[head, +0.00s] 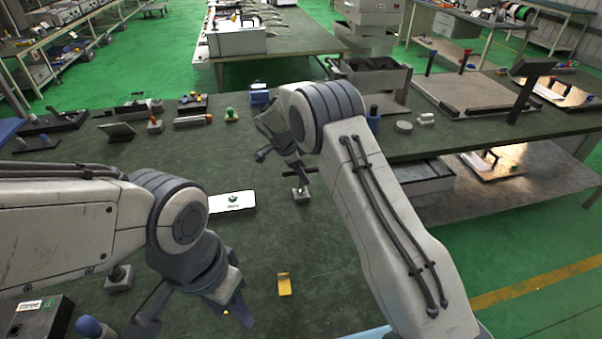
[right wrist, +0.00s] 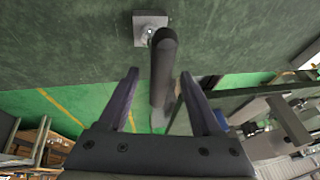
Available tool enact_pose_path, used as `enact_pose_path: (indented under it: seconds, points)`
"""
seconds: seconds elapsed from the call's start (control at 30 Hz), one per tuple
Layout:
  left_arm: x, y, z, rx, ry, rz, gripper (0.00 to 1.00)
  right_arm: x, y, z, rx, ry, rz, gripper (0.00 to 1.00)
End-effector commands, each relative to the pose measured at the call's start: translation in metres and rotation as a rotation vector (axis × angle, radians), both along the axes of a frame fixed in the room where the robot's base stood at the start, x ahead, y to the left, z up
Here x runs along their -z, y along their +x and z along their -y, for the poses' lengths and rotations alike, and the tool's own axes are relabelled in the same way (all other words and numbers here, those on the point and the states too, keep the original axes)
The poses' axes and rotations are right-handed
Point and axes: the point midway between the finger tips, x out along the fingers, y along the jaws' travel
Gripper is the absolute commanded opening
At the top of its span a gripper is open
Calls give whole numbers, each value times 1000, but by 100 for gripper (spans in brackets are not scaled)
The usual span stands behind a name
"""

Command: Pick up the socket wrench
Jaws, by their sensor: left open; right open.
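A dark, round-ended handle, which looks like the socket wrench (right wrist: 163,75), stands out from a small grey block in the right wrist view. In the head view, the tool (head: 304,172) stands on its grey block (head: 300,194) on the green table, partly hidden by my right arm. My right gripper (right wrist: 165,100) is open, with the handle between its two fingers in the picture and gaps on both sides. How deep the handle sits between them is unclear. In the head view my left gripper (head: 197,312) is open and empty over the front of the table.
A white box (head: 232,203) and a yellow piece (head: 285,284) lie on the table (head: 250,240). A second grey block with a post (head: 118,278) and a black box (head: 36,318) are at front left. Several small tools line the back edge.

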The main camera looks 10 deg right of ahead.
Motion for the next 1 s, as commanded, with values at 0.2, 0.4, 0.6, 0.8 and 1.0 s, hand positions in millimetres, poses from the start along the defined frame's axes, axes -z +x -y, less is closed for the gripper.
enact_pose_path:
  seconds: [0.2,0.4,0.6,0.8,1.0]
  points:
    - [-17,0,0,0,-1,1,50,26,5,13,3,0,-2,66]
    - [-17,0,0,0,0,0,50,31,6,16,3,0,0,66]
    - [-17,0,0,0,0,0,50,31,6,16,4,0,-1,27]
    - [-17,0,0,0,0,0,50,31,6,16,3,0,0,0]
    - [-16,0,0,0,0,0,50,29,6,16,4,0,2,0]
